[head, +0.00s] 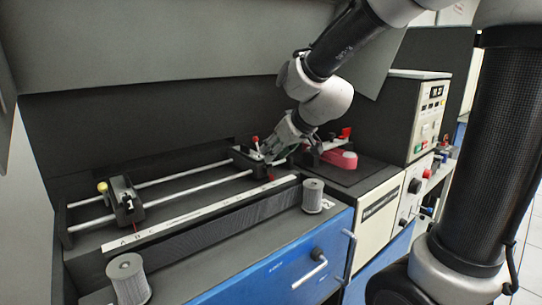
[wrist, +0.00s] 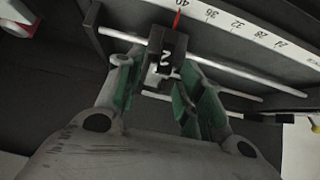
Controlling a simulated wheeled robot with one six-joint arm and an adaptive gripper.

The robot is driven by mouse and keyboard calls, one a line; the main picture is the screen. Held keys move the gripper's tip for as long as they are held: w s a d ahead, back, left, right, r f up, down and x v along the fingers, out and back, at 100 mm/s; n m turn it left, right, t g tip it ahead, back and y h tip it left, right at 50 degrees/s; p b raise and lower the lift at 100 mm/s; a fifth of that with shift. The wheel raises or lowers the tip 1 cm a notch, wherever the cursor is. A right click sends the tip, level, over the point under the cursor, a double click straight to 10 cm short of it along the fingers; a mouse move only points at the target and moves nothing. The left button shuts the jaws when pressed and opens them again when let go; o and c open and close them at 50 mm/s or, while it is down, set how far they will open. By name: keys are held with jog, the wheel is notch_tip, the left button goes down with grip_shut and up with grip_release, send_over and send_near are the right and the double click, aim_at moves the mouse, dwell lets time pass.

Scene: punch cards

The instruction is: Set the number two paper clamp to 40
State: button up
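The number two paper clamp (wrist: 167,52), a black block marked with a white 2, rides on the silver rails in the wrist view. Its red pointer (wrist: 178,20) is at the white scale (wrist: 247,29), close to the 40 mark. My gripper (wrist: 160,93) has green-padded fingers standing apart, on either side of the clamp's lower part. A gap shows at the left finger; contact on the right cannot be told. In the head view my gripper (head: 279,146) is at the right part of the rails, partly hiding the clamp (head: 243,158).
The number one clamp (head: 128,202), with a yellowish knob, sits on the rails at the left. Two grey ribbed cylinders (head: 128,280) (head: 313,196) stand on the front ledge. A pink-red part (head: 340,158) is right of my gripper. A control box (head: 416,115) stands farther right.

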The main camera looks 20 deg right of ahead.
jog(key=v, duration=0.8)
jog(key=shift+s+r, duration=0.15)
jog(key=shift+r, duration=0.05)
jog(key=shift+d, duration=0.15)
jog(key=s+f+g, duration=0.1)
jog(key=s, duration=0.1)
jog(key=s+d+f+m+g, duration=0.1)
jog(key=s+f, duration=0.1)
jog(key=s, duration=0.1)
jog(key=s+d+f+g+h, duration=0.1)
jog(key=s, duration=0.1)
jog(key=shift+s+d+f+m, duration=0.2)
jog(key=shift+f+m, duration=0.2)
jog(key=s+d+m+g+h, duration=0.1)
jog(key=s+d+m+h, duration=0.1)
jog(key=s+d, duration=0.7)
jog(key=s, duration=0.4)
jog(key=shift+s+f+m, duration=0.15)
jog(key=shift+s+m, duration=0.05)
jog(key=shift+m, duration=0.2)
jog(key=shift+c, duration=0.3)
